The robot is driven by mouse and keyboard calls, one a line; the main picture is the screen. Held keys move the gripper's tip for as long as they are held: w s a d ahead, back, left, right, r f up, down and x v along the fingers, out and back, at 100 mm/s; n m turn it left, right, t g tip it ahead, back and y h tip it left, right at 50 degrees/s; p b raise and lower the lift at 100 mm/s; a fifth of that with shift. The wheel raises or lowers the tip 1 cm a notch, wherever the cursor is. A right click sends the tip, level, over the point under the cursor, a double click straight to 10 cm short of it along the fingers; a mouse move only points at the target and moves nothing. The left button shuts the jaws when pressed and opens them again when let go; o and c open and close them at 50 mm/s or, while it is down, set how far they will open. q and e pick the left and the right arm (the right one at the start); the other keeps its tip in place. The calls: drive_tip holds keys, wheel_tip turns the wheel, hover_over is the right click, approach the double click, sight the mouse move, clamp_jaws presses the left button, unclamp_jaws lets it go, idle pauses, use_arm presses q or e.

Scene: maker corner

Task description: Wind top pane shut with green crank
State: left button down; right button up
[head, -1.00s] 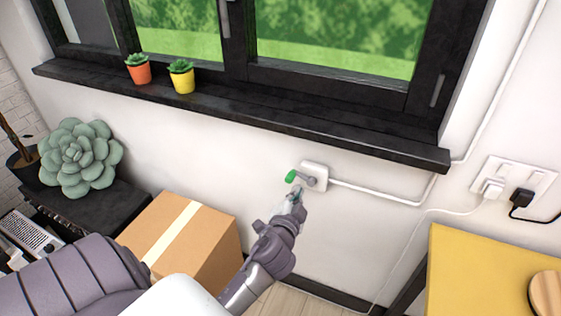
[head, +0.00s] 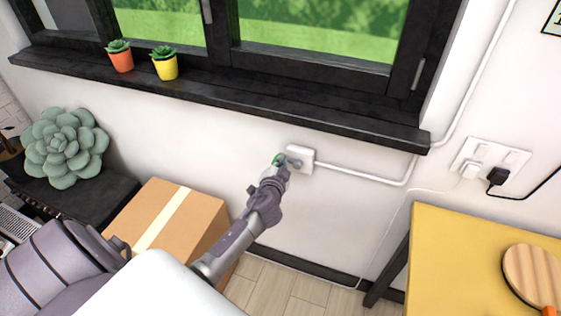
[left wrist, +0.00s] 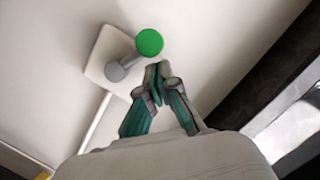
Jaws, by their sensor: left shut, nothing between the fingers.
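The crank has a green knob (left wrist: 150,42) on a grey arm (left wrist: 124,66), fixed to a white wall box (left wrist: 104,52) below the window. In the head view the box (head: 301,160) shows, and the knob (head: 277,160) is partly covered by my left gripper (head: 280,169). In the left wrist view my left gripper (left wrist: 158,68) is shut and empty, its tips just beside the knob; I cannot tell whether they touch it. The window (head: 318,42) has a dark frame; its top pane is out of view. My right gripper is not in view.
An orange pot (head: 121,61) and a yellow pot (head: 165,67) stand on the dark sill (head: 230,103). A cardboard box (head: 196,212) is left of my forearm. A yellow table (head: 450,250) stands at the right. A white conduit (head: 365,177) runs right from the wall box.

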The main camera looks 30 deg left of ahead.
use_arm(q)
drive_tip(key=shift+a+f+n, duration=0.25)
drive_tip(key=shift+f+n, duration=0.05)
drive_tip(key=shift+f, duration=0.05)
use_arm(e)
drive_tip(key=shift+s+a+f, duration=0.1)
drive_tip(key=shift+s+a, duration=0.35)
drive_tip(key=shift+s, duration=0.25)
use_arm(q)
drive_tip(key=shift+s+a+f+n+h, duration=0.1)
drive_tip(key=shift+f+n+h, duration=0.05)
drive_tip(key=shift+n+h, duration=0.15)
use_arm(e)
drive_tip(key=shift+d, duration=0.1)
use_arm(q)
wheel_tip(320, 180, down, 6)
drive_tip(key=a+n+h, duration=0.1)
drive_tip(key=n+h, duration=0.2)
drive_tip(key=n, duration=0.5)
drive_tip(key=shift+s+a+n, duration=0.25)
drive_tip(key=shift+a+n, duration=0.05)
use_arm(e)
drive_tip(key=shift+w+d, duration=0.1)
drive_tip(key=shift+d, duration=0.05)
use_arm(q)
drive_tip(key=shift+f, duration=0.15)
